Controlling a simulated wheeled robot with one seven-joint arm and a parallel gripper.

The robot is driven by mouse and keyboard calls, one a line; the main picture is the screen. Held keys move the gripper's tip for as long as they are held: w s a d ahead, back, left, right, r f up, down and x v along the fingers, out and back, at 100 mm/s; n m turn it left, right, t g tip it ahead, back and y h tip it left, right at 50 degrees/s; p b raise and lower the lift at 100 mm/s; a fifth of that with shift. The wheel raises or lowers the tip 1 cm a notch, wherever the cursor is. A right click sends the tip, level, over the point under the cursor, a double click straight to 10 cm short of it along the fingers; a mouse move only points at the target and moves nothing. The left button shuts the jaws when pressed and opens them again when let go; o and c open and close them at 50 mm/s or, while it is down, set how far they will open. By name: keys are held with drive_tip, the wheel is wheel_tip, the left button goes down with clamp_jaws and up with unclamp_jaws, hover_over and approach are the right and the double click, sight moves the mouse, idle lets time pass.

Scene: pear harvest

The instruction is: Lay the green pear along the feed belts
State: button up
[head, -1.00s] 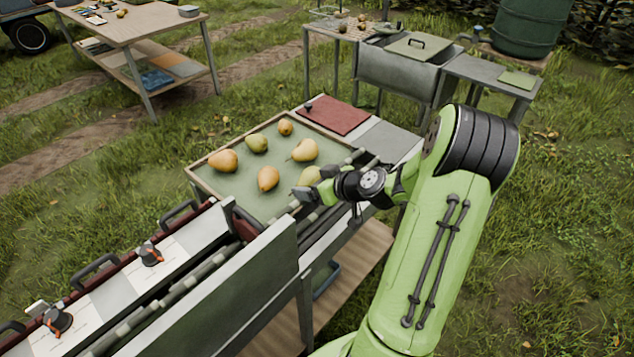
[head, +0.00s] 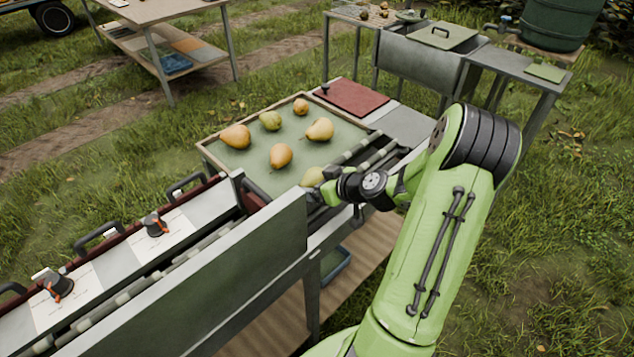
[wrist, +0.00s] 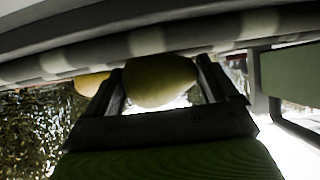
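The green pear (head: 313,176) is between the fingers of my gripper (head: 322,188), at the front right corner of the tray, beside the feed belts (head: 362,160). In the wrist view the pear (wrist: 160,82) sits between the two fingers, which look closed on its sides. The striped belts (wrist: 150,45) run across the top of that view, just beyond the pear. The gripper and the grey side panel hide part of the pear in the head view, and any gap between pear and belts cannot be told.
The shallow tray (head: 213,158) holds several yellow and greenish pears. A tall grey side panel (head: 200,290) runs along the near side of the belts. Two orange-marked black knobs (head: 155,224) stand on the left. A red mat (head: 352,97) lies behind the tray.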

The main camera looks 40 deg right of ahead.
drive_tip(key=shift+o, duration=0.8)
drive_tip(key=p+v, duration=0.1)
drive_tip(key=v, duration=1.4)
drive_tip(key=shift+s+p, duration=0.35)
drive_tip(key=shift+d, duration=0.1)
